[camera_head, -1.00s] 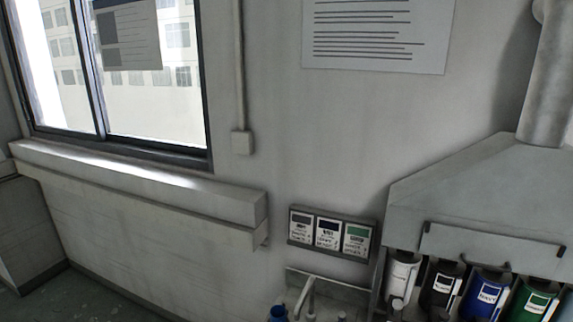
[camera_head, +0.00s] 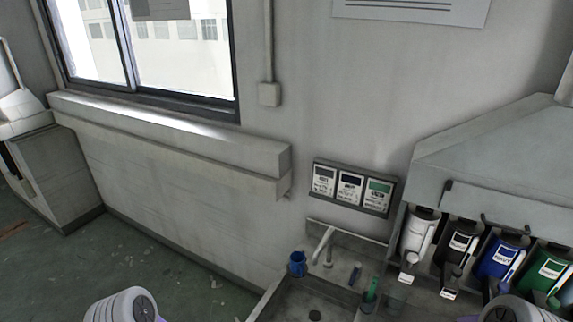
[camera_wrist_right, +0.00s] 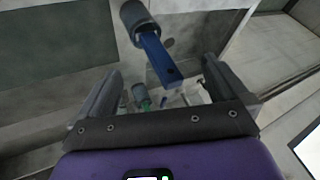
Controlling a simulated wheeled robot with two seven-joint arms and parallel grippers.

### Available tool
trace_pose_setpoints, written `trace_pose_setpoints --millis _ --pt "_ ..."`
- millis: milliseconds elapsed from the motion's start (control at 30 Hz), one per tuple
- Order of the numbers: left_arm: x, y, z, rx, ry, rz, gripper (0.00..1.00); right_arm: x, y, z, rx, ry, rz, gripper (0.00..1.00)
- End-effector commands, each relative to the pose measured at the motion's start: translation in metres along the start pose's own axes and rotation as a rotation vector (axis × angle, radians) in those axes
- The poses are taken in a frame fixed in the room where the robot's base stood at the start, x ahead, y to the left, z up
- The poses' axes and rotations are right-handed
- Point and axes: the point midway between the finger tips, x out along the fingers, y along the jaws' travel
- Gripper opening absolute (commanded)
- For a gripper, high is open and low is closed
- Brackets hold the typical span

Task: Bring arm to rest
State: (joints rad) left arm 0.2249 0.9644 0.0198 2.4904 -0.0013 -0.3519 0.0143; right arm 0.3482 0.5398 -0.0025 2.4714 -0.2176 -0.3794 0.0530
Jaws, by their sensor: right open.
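My right gripper (camera_wrist_right: 162,70) shows in the right wrist view. Its two dark fingers stand wide apart and hold nothing. A blue bar (camera_wrist_right: 160,60) with a grey round end (camera_wrist_right: 136,18) shows beyond and between the fingers; I cannot tell how far off it is. In the head view, rounded white parts of my arms show at the bottom left and bottom right edges, but neither gripper is in that view. My left gripper is not seen.
A sink (camera_head: 290,299) with a tap (camera_head: 323,245), a blue cup (camera_head: 297,263) and small blue and green items is at the lower middle. A hooded rack (camera_head: 480,150) with several coloured dispensers is at the right. A window ledge (camera_head: 180,135) runs along the wall. Open floor (camera_head: 150,265) lies left.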

Motion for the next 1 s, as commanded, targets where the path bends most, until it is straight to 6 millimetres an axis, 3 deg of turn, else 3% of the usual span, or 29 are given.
trace_pose_setpoints --millis 33,100,400,767,1000 --pt "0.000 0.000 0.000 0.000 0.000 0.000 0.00 0.015 -0.010 0.029 0.008 -0.080 -0.012 1.00" --pt "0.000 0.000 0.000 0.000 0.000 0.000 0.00 0.029 -0.019 0.061 0.021 -0.169 -0.018 1.00" --pt "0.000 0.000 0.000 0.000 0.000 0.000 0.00 0.053 -0.046 0.181 0.047 -0.475 -0.009 1.00" --pt "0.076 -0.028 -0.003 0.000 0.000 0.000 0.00 0.122 -0.018 0.212 0.050 -0.470 -0.007 1.00" --pt "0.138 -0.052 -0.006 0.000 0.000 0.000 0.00 0.178 0.004 0.238 0.050 -0.469 -0.008 1.00"
